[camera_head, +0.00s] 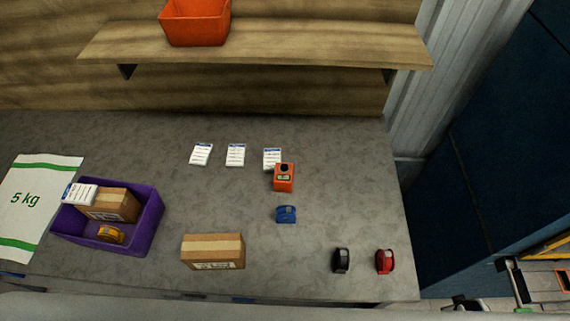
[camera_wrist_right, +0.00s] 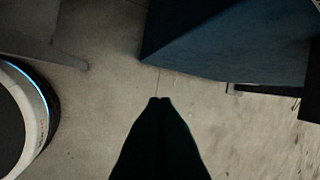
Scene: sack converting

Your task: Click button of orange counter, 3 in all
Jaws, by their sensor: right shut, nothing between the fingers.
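The orange counter (camera_head: 284,184) stands on the grey table right of the middle, just in front of a white card. It has a dark round part on top and a small display on its front. No gripper is near it. My right gripper (camera_wrist_right: 160,99) shows dark in its wrist view, fingertips together and empty, over bare floor away from the table. My left gripper is not in view.
A blue device (camera_head: 286,214) sits close in front of the counter. Black (camera_head: 341,260) and red (camera_head: 385,261) dispensers stand front right, a cardboard box (camera_head: 213,251) front centre. A purple bin (camera_head: 148,222) is left. A wooden shelf (camera_head: 270,47) overhangs the back.

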